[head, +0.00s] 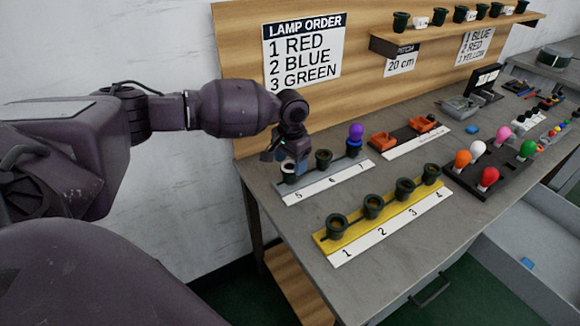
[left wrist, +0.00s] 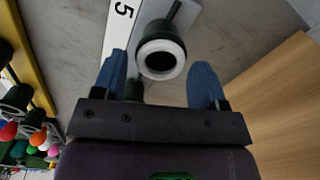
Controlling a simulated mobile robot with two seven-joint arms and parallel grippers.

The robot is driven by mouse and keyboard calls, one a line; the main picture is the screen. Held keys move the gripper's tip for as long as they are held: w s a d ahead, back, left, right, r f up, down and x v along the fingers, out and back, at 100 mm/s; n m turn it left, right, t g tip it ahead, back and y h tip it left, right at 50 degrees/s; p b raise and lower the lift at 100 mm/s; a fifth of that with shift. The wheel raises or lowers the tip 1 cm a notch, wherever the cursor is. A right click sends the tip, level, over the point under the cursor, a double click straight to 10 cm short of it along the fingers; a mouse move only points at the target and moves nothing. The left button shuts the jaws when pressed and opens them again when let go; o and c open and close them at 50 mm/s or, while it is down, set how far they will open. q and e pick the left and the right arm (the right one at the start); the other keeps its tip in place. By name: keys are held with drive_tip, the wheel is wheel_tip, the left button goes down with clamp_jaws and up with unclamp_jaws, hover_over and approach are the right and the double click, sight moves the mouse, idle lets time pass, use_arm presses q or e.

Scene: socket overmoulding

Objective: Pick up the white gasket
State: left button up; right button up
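The white gasket (left wrist: 179,67) is a pale ring on the rim of a dark green socket (left wrist: 160,32) next to the number 5 in the left wrist view. In the head view that socket stands at the left end of the grey strip (head: 336,177), partly hidden by my gripper. My left gripper (head: 291,158) points down over it. In the left wrist view my left gripper (left wrist: 160,60) is open, with one blue finger on each side of the ring and a gap at both sides. My right gripper is not in view.
Near the gripper, another dark socket (head: 323,158) and one with a purple and blue top (head: 354,139) stand at 6 and 7. A yellow strip (head: 328,241) with several sockets lies in front. The wooden back board (head: 240,60) rises close behind.

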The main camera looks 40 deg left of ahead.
use_arm(q)
drive_tip(key=c, duration=0.7)
